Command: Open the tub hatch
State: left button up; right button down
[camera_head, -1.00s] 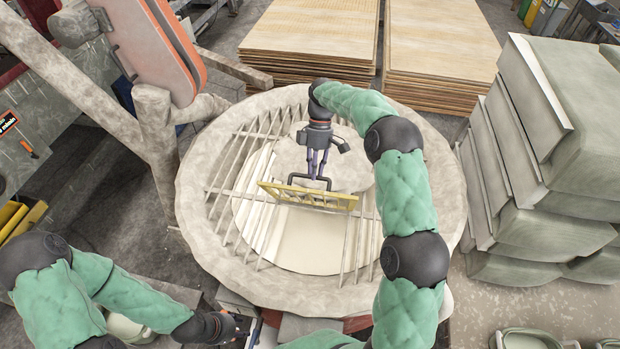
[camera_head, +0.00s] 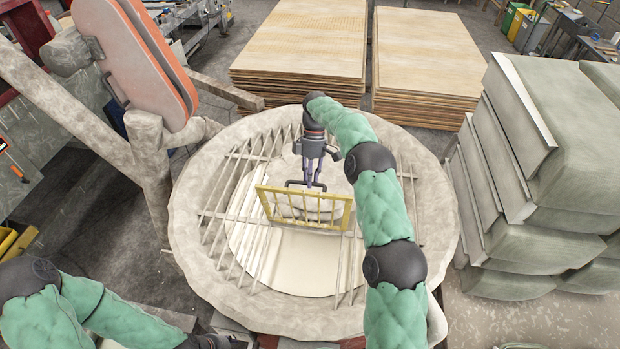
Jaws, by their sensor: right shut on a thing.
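The tub (camera_head: 190,225) is a large round, dusty vessel with a grate of bars across its top. Its hatch (camera_head: 347,217) is a yellow barred frame near the middle of the grate, tilted up and facing me. A dark handle (camera_head: 290,183) stands at the hatch's upper edge. My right gripper (camera_head: 314,186) reaches over the tub from the far side and is shut on that handle. Pale material shows inside the tub below the bars. My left gripper (camera_head: 222,343) is low at the bottom edge, in front of the tub; its fingers are mostly cut off.
An orange and grey machine arm on dusty posts (camera_head: 150,150) stands close at the tub's left. Veneer stacks (camera_head: 305,45) lie behind the tub. Stacked grey-green sacks (camera_head: 560,150) stand close at the right. Some floor (camera_head: 110,240) is clear at the left.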

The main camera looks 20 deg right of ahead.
jog(key=c, duration=1.1)
grip_release()
jog(key=shift+s+f, duration=0.15)
jog(key=shift+f, duration=0.7)
jog(key=v, duration=0.8)
jog(key=shift+w+f, duration=0.15)
jog(key=shift+w, duration=0.2)
jog(key=shift+d, duration=0.1)
